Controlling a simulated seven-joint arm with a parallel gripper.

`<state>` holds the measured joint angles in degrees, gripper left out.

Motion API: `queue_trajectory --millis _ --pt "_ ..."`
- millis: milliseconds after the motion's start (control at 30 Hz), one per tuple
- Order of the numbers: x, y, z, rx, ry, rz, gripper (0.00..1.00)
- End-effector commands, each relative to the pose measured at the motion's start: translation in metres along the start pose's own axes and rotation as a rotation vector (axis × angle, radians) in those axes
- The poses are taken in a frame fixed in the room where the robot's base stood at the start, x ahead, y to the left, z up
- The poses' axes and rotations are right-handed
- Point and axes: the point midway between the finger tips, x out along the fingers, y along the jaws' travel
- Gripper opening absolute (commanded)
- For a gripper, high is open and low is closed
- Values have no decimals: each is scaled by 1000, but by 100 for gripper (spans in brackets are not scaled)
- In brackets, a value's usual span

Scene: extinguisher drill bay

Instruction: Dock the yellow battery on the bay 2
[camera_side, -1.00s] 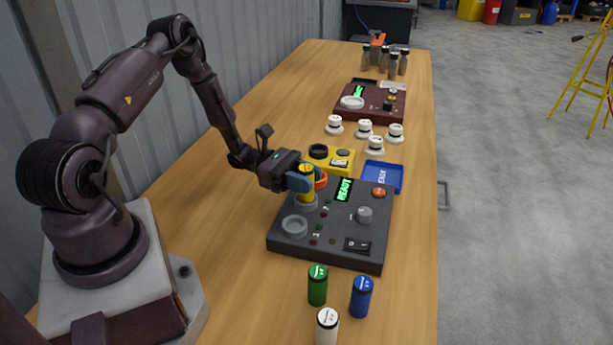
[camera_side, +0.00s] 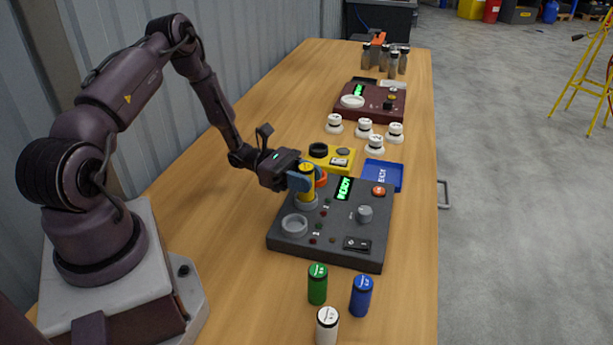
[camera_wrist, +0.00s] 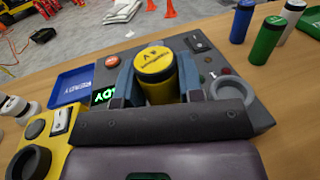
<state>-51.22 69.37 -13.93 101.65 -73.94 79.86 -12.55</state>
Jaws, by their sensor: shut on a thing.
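The yellow battery (camera_side: 306,188) stands upright at the far round bay (camera_side: 306,204) of the dark grey dock panel (camera_side: 340,250). Its lower end meets the bay's ring, but I cannot tell how deep it sits. My gripper (camera_side: 304,181) is shut on the battery, with blue-grey fingers on both sides. In the wrist view the battery (camera_wrist: 155,72) shows its black-marked yellow top between the fingers (camera_wrist: 157,80). The nearer round bay (camera_side: 294,225) is empty; it also shows in the wrist view (camera_wrist: 232,88). The panel's green display (camera_side: 344,189) is lit and reads READY.
Green (camera_side: 317,285), blue (camera_side: 361,296) and white (camera_side: 327,326) batteries stand in front of the panel. A yellow device (camera_side: 341,160) and a blue tray (camera_side: 383,175) lie just behind it. Several white knobs and a maroon panel (camera_side: 370,101) are farther back.

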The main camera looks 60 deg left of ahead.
Motion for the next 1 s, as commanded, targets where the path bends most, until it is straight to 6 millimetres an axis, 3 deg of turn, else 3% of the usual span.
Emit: queue_trajectory --millis 567,600,633,1000 --pt "0 0 -12 0 0 -1 8" --pt "0 0 -12 0 0 -1 37" --pt "0 0 -12 0 0 -1 44" --pt "-4 0 -12 1 1 1 45"
